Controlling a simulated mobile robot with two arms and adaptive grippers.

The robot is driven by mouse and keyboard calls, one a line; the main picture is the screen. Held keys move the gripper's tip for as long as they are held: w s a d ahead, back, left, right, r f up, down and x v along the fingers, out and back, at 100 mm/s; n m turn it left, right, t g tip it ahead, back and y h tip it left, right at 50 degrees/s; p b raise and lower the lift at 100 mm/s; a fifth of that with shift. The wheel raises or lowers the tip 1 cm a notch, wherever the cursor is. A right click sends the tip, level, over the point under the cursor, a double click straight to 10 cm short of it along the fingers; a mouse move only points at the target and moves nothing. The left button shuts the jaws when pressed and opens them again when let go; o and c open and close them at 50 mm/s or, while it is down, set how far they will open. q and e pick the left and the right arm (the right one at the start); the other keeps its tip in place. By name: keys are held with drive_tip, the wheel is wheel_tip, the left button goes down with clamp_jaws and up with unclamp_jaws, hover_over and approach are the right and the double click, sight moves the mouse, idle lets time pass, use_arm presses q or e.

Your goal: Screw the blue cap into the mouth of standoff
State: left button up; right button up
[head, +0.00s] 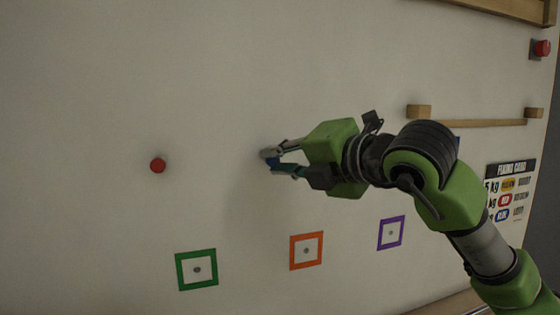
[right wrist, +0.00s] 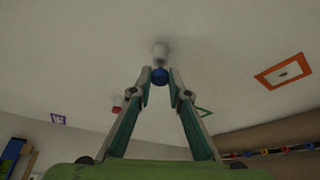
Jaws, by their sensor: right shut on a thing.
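My right gripper (head: 282,164) is shut on the blue cap (head: 273,162), close to the pale wall. In the right wrist view the blue cap (right wrist: 160,77) sits between the two fingertips (right wrist: 160,84). A pale round standoff (right wrist: 160,51) stands out from the wall straight in front of the cap. The cap is in line with its end; I cannot tell whether they touch or a thin gap is left. In the head view the standoff (head: 267,153) is mostly hidden by the fingers. My left gripper is not in view.
A standoff with a red cap (head: 158,165) is on the wall to the left. Green (head: 197,270), orange (head: 306,251) and purple (head: 391,233) square frames lie below. A wooden rail (head: 470,123), a fixing card (head: 510,192) and a red button (head: 541,48) are at right.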

idle(0.4)
drive_tip(key=shift+b, duration=0.4)
drive_tip(key=shift+b, duration=0.5)
idle(0.9)
drive_tip(key=shift+w+a, duration=0.2)
drive_tip(key=shift+w, duration=0.5)
idle(0.6)
drive_tip(key=shift+r, duration=0.1)
drive_tip(key=o, duration=0.9)
drive_tip(key=shift+c, duration=0.2)
drive_tip(key=shift+w, duration=0.1)
